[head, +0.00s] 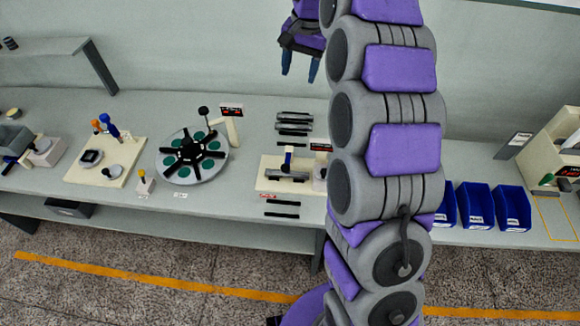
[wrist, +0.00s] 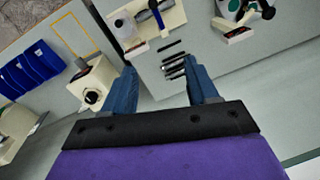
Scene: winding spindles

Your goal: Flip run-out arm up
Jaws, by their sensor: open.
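My gripper (head: 300,73) is open and empty, raised in front of the back wall above the bench, well clear of everything on it. In the wrist view its two blue fingers (wrist: 162,80) stand apart with nothing between them. A cream station (head: 268,183) sits on the bench, with a grey horizontal bar (head: 288,176) and an upright dark-blue lever (head: 288,156). The station also shows at the top of the wrist view (wrist: 174,16). I cannot tell for sure which part is the run-out arm. My arm hides the bench just right of the station.
Several dark spindles (head: 294,122) lie behind the station. A round dial (head: 183,172) stands to its left, and a cream plate (head: 85,177) with orange and blue knobs lies farther left. Blue bins (head: 476,206) and a cream machine (head: 560,140) are at right.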

